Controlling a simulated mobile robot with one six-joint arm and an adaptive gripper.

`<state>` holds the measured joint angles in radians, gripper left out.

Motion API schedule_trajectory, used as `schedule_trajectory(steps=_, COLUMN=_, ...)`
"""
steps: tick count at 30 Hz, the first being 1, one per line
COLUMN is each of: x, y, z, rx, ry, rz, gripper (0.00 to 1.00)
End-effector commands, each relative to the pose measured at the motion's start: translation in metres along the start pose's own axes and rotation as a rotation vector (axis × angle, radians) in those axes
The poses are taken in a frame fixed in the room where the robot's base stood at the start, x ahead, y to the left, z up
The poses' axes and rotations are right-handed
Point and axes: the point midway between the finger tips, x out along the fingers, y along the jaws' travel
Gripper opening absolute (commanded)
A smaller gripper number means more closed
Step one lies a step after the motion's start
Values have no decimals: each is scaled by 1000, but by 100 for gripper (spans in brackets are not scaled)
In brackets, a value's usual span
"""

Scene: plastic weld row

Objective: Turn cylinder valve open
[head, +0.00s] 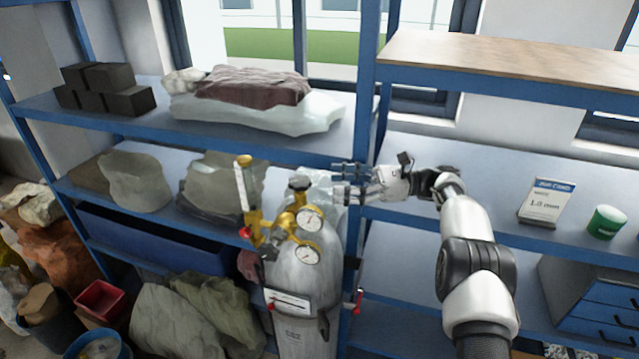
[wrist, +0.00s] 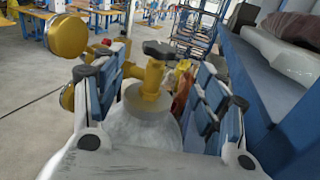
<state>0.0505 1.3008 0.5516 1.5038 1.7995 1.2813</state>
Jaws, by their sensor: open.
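The grey gas cylinder (head: 288,325) stands upright in front of the blue shelving. Its brass valve (wrist: 152,78) rises from the top with a dark handwheel (head: 299,183). The handwheel also shows in the wrist view (wrist: 158,49). A brass regulator with two round gauges (head: 309,218) is fitted to the valve. My gripper (head: 340,180) is open, just right of the handwheel in the head view. In the wrist view the valve and handwheel appear between my spread fingers, with the handwheel farther off. I see no contact.
A blue shelf upright (head: 366,110) stands close behind my gripper. Wrapped bundles (head: 255,85) and dark blocks (head: 105,88) lie on the left shelves. A sign card (head: 546,202) and green tin (head: 606,222) stand on the right shelf. A red lever (head: 357,301) sits beside the cylinder.

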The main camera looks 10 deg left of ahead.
Motion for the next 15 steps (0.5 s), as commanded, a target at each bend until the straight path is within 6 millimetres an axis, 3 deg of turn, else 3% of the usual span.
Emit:
schedule_trajectory(steps=6, x=-18, y=0, z=0, rx=0, ry=0, rz=1, gripper=66)
schedule_trajectory(steps=15, x=-19, y=1, z=0, rx=1, ry=0, rz=2, gripper=66)
